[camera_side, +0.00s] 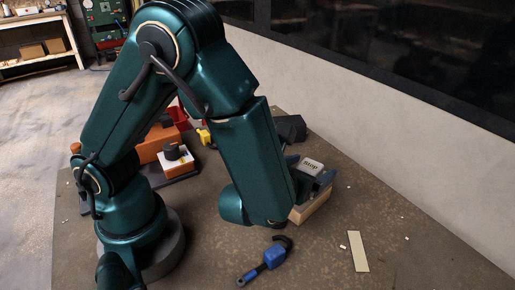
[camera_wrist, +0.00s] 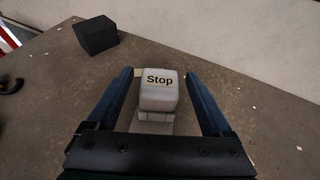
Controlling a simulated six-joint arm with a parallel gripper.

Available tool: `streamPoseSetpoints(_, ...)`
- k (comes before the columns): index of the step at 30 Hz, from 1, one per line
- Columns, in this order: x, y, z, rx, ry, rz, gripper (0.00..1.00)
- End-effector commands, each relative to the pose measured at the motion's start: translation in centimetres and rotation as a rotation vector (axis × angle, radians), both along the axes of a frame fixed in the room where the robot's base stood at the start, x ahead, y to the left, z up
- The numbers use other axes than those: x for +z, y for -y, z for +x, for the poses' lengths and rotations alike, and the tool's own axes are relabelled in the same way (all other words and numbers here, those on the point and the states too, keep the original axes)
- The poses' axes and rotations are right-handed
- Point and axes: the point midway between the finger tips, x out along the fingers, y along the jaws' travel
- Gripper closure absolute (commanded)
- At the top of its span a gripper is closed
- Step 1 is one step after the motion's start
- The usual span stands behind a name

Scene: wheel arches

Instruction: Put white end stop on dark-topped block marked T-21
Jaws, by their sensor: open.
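The white end stop (camera_wrist: 159,92), lettered "Stop", sits between the two spread fingers of my gripper (camera_wrist: 159,74) in the wrist view, with a gap on each side. In the side view the end stop (camera_side: 313,164) rests on top of a light wooden block (camera_side: 313,207), with my gripper's dark fingers beside it. An orange block with a white top and black knob (camera_side: 175,158) stands left, partly behind my arm. A black block (camera_side: 290,128) stands behind my gripper and also shows in the wrist view (camera_wrist: 96,36). I cannot read T-21 on any block.
A yellow item (camera_side: 205,136) lies behind my arm. A pale wall (camera_side: 400,150) runs along the back. The right front of the table is mostly clear.

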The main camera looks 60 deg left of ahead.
Motion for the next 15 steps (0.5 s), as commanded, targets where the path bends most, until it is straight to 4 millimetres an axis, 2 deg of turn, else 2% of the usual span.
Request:
streamPoseSetpoints(6,1.2,1.2,-2.6,-0.005,0.002,-0.001,0.15)
streamPoseSetpoints(15,1.6,1.5,-3.7,0.000,0.000,0.001,0.15)
